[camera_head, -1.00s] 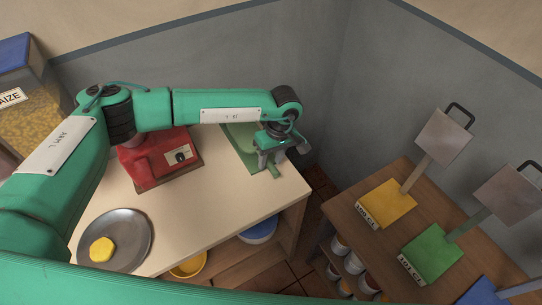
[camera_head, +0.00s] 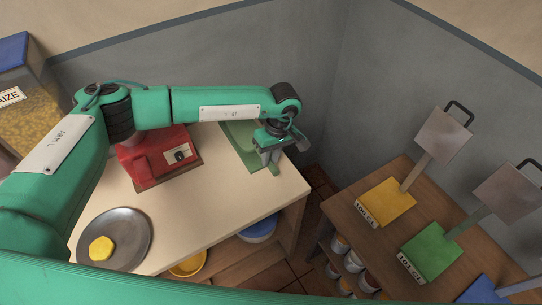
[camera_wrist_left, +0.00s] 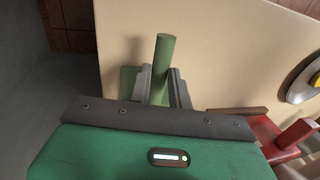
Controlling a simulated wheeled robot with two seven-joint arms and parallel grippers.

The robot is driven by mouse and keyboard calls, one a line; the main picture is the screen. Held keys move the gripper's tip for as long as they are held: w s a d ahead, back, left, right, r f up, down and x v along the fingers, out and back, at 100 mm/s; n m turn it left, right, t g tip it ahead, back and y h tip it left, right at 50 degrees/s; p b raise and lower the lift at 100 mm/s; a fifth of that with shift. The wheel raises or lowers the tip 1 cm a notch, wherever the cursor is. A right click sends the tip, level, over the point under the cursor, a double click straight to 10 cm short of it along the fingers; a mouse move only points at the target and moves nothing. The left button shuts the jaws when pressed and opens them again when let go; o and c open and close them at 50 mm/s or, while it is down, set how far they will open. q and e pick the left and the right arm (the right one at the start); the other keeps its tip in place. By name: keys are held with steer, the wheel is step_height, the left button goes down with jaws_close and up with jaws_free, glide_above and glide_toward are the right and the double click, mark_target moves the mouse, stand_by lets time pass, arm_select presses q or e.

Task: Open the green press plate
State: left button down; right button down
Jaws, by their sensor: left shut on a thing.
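The green press plate (camera_head: 238,133) sits at the back right of the pale counter, partly hidden behind my left arm and gripper. In the left wrist view a green bar, its handle (camera_wrist_left: 163,55), stands out between the two grey fingers. My left gripper (camera_head: 270,161) is over the plate's right part and is shut on this handle; the fingers also show in the left wrist view (camera_wrist_left: 160,88). My right gripper is not in view.
A red device (camera_head: 160,160) with a dial stands left of the plate. A grey round plate (camera_head: 128,222) holds a yellow piece (camera_head: 101,248) at the front left. A lower wooden table (camera_head: 345,200) on the right carries a yellow press (camera_head: 388,203), a green one (camera_head: 432,250) and a blue one (camera_head: 483,292).

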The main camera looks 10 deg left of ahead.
arm_select(q)
steer(key=shift+a+r, duration=0.1)
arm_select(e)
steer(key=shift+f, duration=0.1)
